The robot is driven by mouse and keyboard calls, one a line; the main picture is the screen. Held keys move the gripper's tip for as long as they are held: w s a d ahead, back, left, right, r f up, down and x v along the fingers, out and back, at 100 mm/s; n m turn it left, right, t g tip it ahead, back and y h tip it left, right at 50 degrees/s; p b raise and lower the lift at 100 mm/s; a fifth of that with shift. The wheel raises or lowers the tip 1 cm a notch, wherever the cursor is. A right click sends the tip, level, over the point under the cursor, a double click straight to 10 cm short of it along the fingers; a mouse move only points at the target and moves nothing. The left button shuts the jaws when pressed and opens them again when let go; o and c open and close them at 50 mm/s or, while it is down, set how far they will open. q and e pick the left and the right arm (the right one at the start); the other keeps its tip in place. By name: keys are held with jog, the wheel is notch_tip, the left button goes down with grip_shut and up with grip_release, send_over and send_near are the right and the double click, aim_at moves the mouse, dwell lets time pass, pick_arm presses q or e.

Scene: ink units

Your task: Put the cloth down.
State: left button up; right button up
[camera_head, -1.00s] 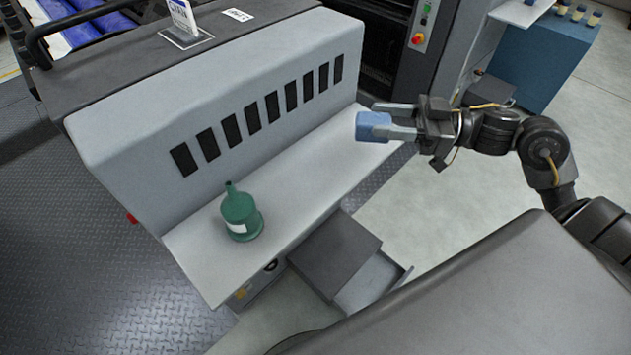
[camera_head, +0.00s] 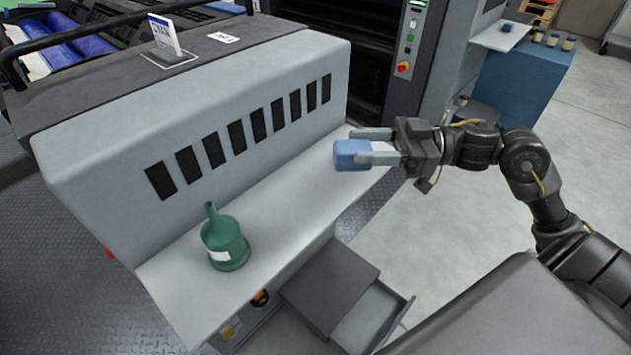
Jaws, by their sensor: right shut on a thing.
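My right gripper (camera_head: 373,147) is shut on a blue folded cloth (camera_head: 352,155), which sits between its two fingers. The gripper and cloth are over the far right end of the white shelf (camera_head: 205,298) in front of the grey machine. I cannot tell whether the cloth touches the shelf. My left gripper is not in view.
A green bottle with a spout (camera_head: 224,243) stands on the shelf at the left. The grey machine housing (camera_head: 210,110) with dark slots rises behind the shelf. Below is an open drawer (camera_head: 372,318). A blue cabinet (camera_head: 520,85) with several small jars stands at the back right.

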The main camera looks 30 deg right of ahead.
jog(key=w+a+f, duration=0.2)
jog(key=w+a, duration=0.1)
jog(key=shift+w+f, duration=0.15)
jog(key=shift+w, duration=0.1)
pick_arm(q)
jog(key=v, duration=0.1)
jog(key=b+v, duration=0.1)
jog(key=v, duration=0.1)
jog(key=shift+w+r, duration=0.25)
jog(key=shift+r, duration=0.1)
pick_arm(e)
send_over(319, 192)
jog(key=f, duration=0.4)
jog(key=shift+s+d+f, duration=0.2)
jog(key=shift+d+f, duration=0.05)
jog(key=f, duration=0.1)
jog(key=f+b, duration=0.1)
jog(key=f, duration=0.1)
jog(key=shift+w+a+f+b, duration=0.15)
jog(key=shift+w+a+b, duration=0.15)
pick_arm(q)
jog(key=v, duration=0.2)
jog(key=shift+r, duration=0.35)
pick_arm(e)
jog(key=shift+d+f, duration=0.1)
jog(key=shift+f, duration=0.2)
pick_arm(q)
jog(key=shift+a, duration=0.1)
